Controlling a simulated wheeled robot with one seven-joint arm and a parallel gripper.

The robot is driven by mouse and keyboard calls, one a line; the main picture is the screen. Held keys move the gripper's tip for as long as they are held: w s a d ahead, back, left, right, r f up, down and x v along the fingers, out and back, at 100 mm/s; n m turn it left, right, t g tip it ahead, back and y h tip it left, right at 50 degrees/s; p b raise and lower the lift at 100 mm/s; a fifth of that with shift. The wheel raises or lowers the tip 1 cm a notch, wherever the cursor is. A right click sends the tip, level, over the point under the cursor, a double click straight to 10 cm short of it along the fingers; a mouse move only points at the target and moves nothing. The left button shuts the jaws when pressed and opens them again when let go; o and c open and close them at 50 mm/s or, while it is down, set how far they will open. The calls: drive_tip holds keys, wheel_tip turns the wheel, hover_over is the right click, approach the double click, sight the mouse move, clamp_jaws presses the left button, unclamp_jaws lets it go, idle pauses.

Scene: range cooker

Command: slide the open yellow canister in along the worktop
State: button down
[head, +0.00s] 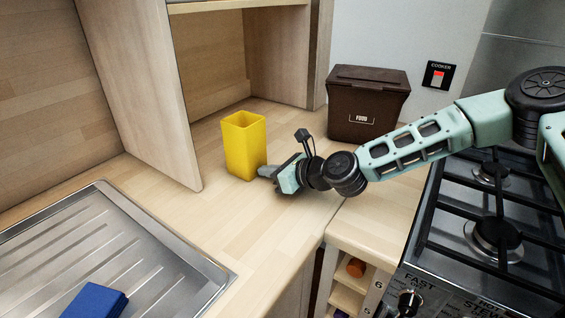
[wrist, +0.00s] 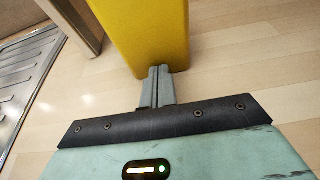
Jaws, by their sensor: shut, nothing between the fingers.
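The open yellow canister (head: 245,147) stands upright on the wooden worktop (head: 205,215), near the open-fronted wooden cupboard. My gripper (head: 264,171) is low over the worktop at the canister's lower right side. In the wrist view the canister (wrist: 143,35) fills the top middle, and my gripper's fingers (wrist: 161,72) are closed together at its base. The fingertips are touching the canister or very close to it; I cannot tell which. Nothing is between the fingers. The canister's far side and its inside bottom are hidden.
A cupboard side panel (head: 140,90) stands left of the canister, with an open recess (head: 210,70) behind. A brown food bin (head: 366,104) stands at the back right. A steel drainer (head: 110,250) with a blue block (head: 94,301) is front left. The hob (head: 490,215) is right.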

sight(222, 159)
drive_tip(key=shift+w+a+b, duration=0.25)
drive_tip(key=shift+w+a, duration=1.3)
drive_tip(key=shift+a, duration=0.8)
drive_tip(key=shift+w+a+b, duration=0.3)
drive_tip(key=shift+w+a, duration=1.25)
drive_tip(key=shift+a, duration=0.75)
drive_tip(key=shift+w+a+b, duration=0.25)
drive_tip(key=shift+w+a, duration=1.3)
drive_tip(key=shift+a, duration=0.8)
drive_tip(key=shift+r+p+v, duration=0.15)
drive_tip(key=shift+r+v, duration=0.05)
drive_tip(key=shift+v, duration=1.45)
drive_tip(key=shift+r+p+v, duration=0.15)
drive_tip(key=shift+v, duration=1.55)
drive_tip(key=shift+w+a, duration=0.1)
